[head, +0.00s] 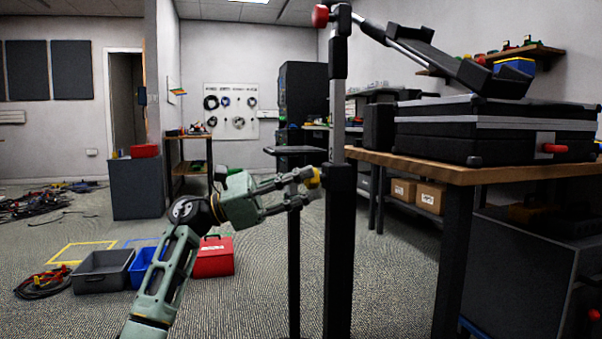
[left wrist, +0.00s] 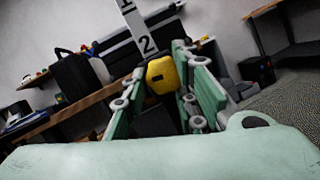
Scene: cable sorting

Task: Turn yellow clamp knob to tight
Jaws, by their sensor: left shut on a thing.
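The yellow clamp knob (head: 312,178) sits on the left side of a black upright post (head: 338,250). My left gripper (head: 300,182) reaches it from the left and is shut on it. In the left wrist view the yellow knob (left wrist: 164,76) lies between the two green fingers (left wrist: 166,100), with a small dark mark on its face. Above it a pale scale (left wrist: 138,28) on the post shows the numbers 1 and 2. The fingers hide part of the knob's sides. My right gripper is not in view.
A wooden workbench (head: 400,165) with a black case (head: 495,130) stands right of the post. A red knob (head: 320,16) and a tilted black holder (head: 465,65) are at the post's top. Grey (head: 103,270) and blue bins and a red box (head: 213,258) lie on the floor.

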